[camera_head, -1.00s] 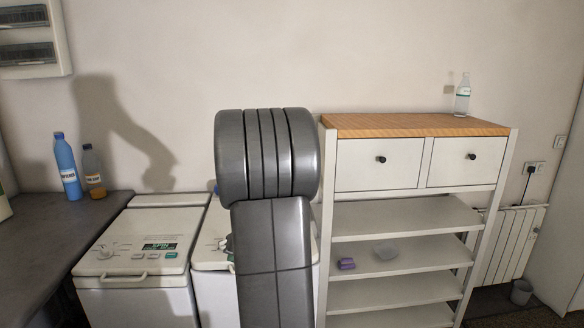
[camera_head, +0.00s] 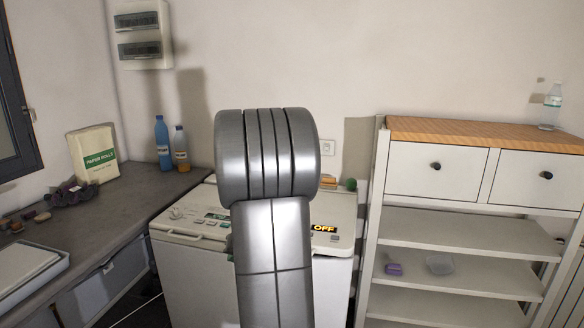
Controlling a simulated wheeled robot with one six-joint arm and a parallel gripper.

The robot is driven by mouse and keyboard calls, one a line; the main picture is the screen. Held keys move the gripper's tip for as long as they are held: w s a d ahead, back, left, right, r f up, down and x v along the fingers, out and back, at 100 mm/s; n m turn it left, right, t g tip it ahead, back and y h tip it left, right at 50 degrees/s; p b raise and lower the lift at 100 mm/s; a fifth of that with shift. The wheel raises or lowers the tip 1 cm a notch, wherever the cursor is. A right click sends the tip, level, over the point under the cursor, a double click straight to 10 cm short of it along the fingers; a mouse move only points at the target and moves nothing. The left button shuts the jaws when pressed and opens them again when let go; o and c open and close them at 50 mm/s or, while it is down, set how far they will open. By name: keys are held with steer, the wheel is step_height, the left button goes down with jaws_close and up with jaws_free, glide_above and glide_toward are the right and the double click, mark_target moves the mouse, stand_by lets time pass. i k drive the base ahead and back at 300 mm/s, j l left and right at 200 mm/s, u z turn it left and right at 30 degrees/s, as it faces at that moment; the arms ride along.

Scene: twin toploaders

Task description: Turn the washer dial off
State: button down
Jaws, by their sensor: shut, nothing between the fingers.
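Two white top-loading machines stand side by side behind my grey arm. The left machine (camera_head: 190,258) shows a small pale dial (camera_head: 177,212) at the left of its panel and a dark display with green lettering (camera_head: 216,216), partly cut by my arm. The right machine (camera_head: 340,205) shows an orange "OFF" display (camera_head: 325,229); its dial is not visible, and my arm covers the left part of its panel. I cannot tell which machine is the washer. My gripper is not in view; only my arm links show in the middle.
A white shelf unit (camera_head: 372,215) with two drawers stands close on the right.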

mark_target(176, 215)
steer(key=u, duration=0.4)
steer(key=k+l+u, duration=0.1)
steer(key=u, duration=0.7)
steer(key=k+l, duration=0.05)
